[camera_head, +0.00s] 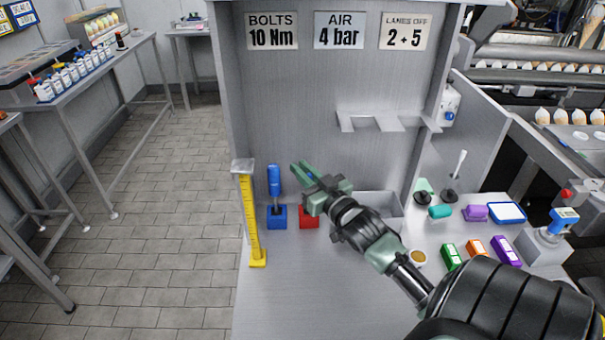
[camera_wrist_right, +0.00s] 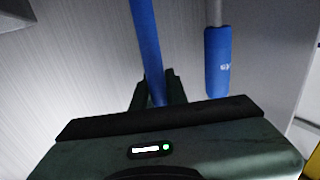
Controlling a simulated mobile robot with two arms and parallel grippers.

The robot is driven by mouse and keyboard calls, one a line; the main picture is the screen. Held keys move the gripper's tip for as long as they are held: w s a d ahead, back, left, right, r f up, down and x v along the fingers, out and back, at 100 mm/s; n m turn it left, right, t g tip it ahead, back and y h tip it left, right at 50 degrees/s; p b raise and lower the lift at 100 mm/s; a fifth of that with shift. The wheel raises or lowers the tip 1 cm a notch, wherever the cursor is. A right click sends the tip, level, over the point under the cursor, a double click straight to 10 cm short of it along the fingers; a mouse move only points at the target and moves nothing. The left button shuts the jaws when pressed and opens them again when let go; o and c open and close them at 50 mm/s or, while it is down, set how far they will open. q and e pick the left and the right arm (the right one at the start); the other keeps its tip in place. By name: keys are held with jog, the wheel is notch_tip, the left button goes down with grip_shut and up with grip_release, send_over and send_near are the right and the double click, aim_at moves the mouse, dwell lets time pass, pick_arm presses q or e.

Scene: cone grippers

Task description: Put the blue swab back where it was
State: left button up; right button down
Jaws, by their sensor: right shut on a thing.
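My right gripper (camera_head: 304,176) reaches in from the lower right, above the red block (camera_head: 308,217). In the wrist view its fingers (camera_wrist_right: 160,88) are shut on a slim blue rod, which I take as the blue swab (camera_wrist_right: 146,40). The rod runs out of the top of that view, and I cannot make it out in the head view. A blue-handled tool (camera_head: 274,181) stands upright in a blue block (camera_head: 277,217), left of the gripper. It also shows in the wrist view (camera_wrist_right: 217,62), apart from the fingers. My left gripper is not in view.
A yellow gauge post (camera_head: 251,220) stands at the bench's left edge. A grey notched rack (camera_head: 378,120) juts from the back panel. Several coloured blocks, a small cup (camera_head: 417,257) and a blue-rimmed tray (camera_head: 507,213) lie to the right. The front left of the bench is clear.

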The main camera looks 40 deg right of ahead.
jog(key=shift+f, duration=0.75)
jog(key=c, duration=1.4)
grip_release()
jog(key=shift+f, duration=0.1)
jog(key=shift+c, duration=0.2)
jog(key=s+a+b, duration=0.1)
jog(key=s+b, duration=0.1)
jog(key=s, duration=1)
jog(key=shift+a, duration=0.4)
jog(key=shift+w, duration=0.1)
